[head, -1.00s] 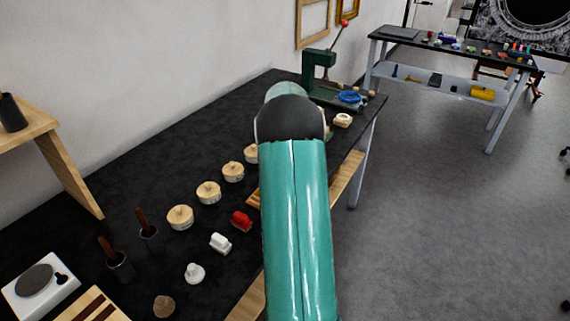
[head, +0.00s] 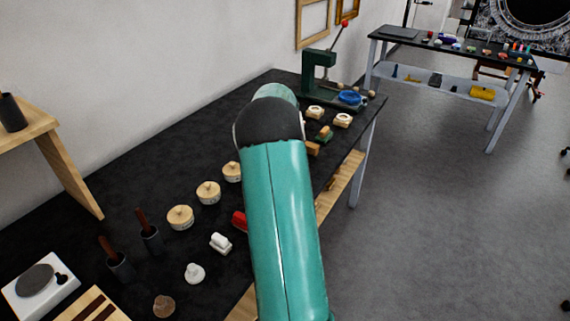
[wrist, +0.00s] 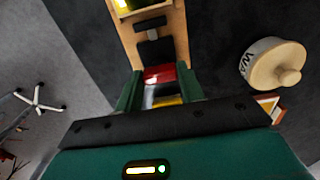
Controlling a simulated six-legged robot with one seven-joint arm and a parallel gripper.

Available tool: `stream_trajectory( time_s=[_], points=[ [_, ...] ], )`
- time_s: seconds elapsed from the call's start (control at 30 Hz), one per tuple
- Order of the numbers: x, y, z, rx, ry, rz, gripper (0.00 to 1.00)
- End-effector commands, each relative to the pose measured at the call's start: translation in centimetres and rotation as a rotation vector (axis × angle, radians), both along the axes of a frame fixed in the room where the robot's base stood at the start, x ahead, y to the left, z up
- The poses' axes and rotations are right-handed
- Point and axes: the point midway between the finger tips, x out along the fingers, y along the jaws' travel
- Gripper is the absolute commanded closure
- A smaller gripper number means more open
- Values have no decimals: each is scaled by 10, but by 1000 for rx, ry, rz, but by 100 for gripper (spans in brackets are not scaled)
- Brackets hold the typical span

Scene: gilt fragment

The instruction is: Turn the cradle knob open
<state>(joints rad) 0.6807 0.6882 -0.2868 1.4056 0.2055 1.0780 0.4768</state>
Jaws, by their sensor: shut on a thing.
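In the wrist view my gripper (wrist: 161,92) has its two green fingers on either side of a red piece (wrist: 158,73) with pale and yellow parts below it, and is shut on it. I cannot tell for certain whether this is the knob. A long wooden cradle-like board (wrist: 174,48) runs away from it, with black blocks (wrist: 155,50) on it and a yellow-green thing at its far end. In the head view my teal arm hides the gripper and the cradle.
A round wooden-lidded tin (wrist: 273,66) stands close to the right of my gripper. In the head view, more tins (head: 180,217), a white brush-like thing (head: 220,242) and a red block (head: 239,221) lie left of my arm. A green press (head: 322,80) stands at the far end.

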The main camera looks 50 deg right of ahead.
Motion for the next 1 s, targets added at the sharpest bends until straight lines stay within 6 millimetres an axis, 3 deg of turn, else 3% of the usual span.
stream_trajectory(
  time_s=[0.47,0.5,0.6,1.0],
  points=[
    [1,-1,2,-5,-4,-15,85],
    [1,-1,2,-5,-4,-14,56],
    [1,-1,1,-4,-3,-14,40],
    [1,-1,10,-4,-3,-13,40]
  ],
)
